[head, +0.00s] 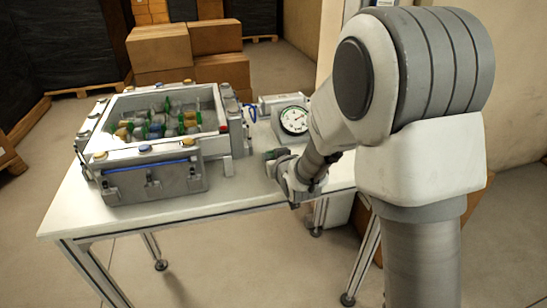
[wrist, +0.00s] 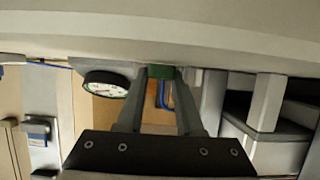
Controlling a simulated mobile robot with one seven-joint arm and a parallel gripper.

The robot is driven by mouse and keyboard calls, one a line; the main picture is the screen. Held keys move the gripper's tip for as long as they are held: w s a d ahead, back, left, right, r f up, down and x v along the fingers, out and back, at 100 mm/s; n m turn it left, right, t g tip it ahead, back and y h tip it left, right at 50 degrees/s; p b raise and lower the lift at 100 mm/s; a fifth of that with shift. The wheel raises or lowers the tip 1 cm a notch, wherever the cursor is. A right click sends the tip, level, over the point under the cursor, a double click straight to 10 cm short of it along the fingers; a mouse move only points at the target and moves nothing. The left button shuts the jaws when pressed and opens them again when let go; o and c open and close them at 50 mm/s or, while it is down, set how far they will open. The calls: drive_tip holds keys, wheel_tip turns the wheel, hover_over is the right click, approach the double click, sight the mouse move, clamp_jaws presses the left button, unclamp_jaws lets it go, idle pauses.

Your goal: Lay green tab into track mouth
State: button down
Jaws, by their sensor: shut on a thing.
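My gripper (wrist: 163,80) is shut on the green tab (wrist: 161,71), which shows between its two fingertips in the wrist view. In the head view my gripper (head: 276,156) is low over the right part of the white table (head: 225,192), in front of the dial unit. The tab is small and dark there, and I cannot tell whether it touches the table. I cannot make out the track mouth for certain in either view.
A round white dial (head: 294,120) stands behind my gripper; it also shows in the wrist view (wrist: 106,84). A grey crate (head: 150,179) with several green and clear pieces fills the table's left. Cardboard boxes (head: 160,48) stand behind. The table's front right is bare.

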drive_tip(key=shift+f, duration=0.2)
drive_tip(key=c, duration=0.6)
unclamp_jaws()
drive_tip(key=shift+o, duration=0.2)
drive_tip(key=shift+r, duration=0.15)
